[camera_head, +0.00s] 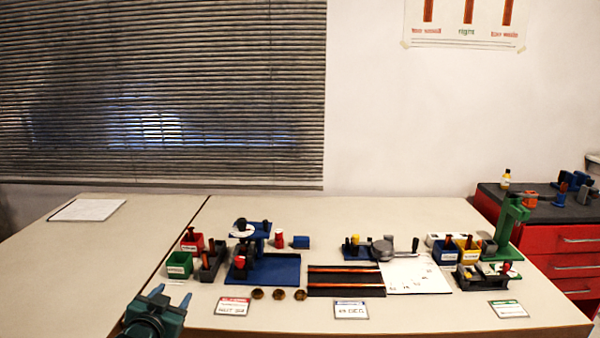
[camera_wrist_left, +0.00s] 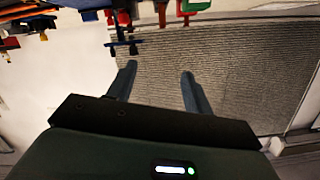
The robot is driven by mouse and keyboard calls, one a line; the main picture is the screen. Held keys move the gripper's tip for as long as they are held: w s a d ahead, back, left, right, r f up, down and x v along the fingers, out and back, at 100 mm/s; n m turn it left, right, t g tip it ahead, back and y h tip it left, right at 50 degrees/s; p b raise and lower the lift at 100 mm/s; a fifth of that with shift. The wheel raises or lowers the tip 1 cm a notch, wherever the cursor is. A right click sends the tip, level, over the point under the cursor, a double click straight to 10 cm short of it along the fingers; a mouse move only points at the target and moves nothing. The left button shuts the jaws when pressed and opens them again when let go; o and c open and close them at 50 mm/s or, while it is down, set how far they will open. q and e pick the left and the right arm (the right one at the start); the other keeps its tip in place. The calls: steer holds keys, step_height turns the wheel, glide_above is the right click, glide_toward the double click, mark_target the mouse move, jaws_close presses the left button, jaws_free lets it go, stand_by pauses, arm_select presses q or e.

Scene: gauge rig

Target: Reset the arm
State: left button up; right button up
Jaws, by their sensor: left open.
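My left gripper (camera_head: 170,298) is at the lower left in the head view, above the table's front edge. It is open and empty, with its two fingers apart. In the left wrist view the two fingers of my left gripper (camera_wrist_left: 158,82) also stand apart with nothing between them. The gripper is left of and in front of the blue gauge stand (camera_head: 270,268), apart from it. My right gripper is not in view.
The table (camera_head: 270,322) holds red and green bins (camera_head: 180,264), several brass discs (camera_head: 279,294), a black rack with red rails (camera_head: 346,281) and a green press (camera_head: 512,220). A red drawer cabinet (camera_head: 560,240) stands at right. The table's left part is mostly clear, with one white sheet (camera_head: 88,210).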

arm_select(q)
steer(key=s+d+f+g+h, duration=0.1)
steer(key=s+d+f, duration=0.3)
steer(key=s+f, duration=0.25)
steer(key=s+d+f+g+h, duration=0.1)
steer(key=s+d+f, duration=0.35)
steer(key=s, duration=0.35)
steer(key=s+d+f+g, duration=0.1)
steer(key=s+d, duration=0.2)
steer(key=s, duration=0.5)
steer(key=s+d+f+g+h, duration=0.1)
steer(key=s+d+f, duration=0.1)
steer(key=s, duration=0.7)
steer(key=shift+s+d+f+n+g, duration=0.2)
steer(key=shift+s+d+n+g, duration=0.15)
steer(key=shift+d, duration=0.3)
